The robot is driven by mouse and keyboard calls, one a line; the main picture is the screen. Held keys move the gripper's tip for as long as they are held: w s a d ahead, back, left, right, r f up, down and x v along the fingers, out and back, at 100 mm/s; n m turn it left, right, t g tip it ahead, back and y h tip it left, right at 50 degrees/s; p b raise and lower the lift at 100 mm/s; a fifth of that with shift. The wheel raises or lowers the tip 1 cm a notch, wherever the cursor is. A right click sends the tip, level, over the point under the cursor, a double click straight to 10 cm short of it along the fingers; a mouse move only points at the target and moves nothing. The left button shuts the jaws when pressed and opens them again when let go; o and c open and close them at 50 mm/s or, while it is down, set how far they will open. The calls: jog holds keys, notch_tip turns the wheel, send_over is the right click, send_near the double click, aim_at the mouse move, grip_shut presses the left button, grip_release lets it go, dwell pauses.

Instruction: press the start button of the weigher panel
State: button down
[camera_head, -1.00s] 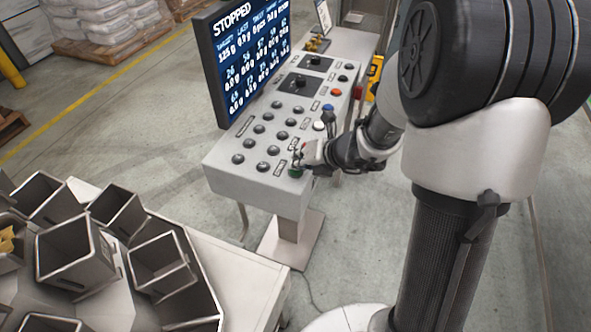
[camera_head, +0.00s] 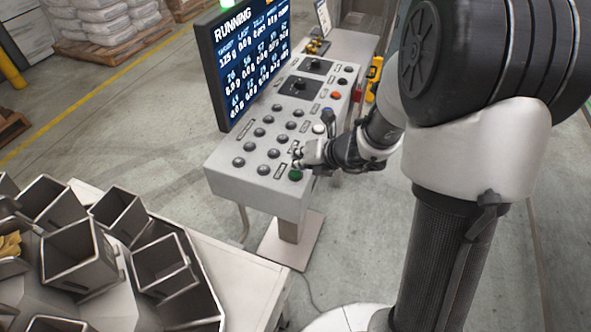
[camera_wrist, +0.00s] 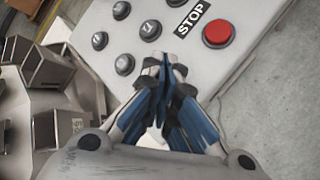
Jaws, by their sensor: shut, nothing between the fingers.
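The weigher panel (camera_head: 250,187) is a pale sloped console with rows of grey buttons. The green button (camera_head: 296,175) is at its near right corner; I take it for the start button, though its label cannot be read. The screen (camera_head: 240,60) reads RUNNING. My gripper (camera_head: 297,161) is shut and empty, just above and behind the green button in the head view, apparently clear of it. In the wrist view the closed fingertips (camera_wrist: 172,66) are over the panel, and a red button (camera_wrist: 218,33) labelled STOP is to their right. The green button cannot be made out there.
An orange button (camera_head: 336,96) is farther along the panel. Metal hoppers (camera_head: 75,258) stand at the near left. The floor between panel and far pallets is open.

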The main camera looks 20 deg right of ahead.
aim_at(298, 172)
notch_tip(298, 172, up, 5)
jog(key=p, duration=0.5)
dwell(0.4)
dwell(0.5)
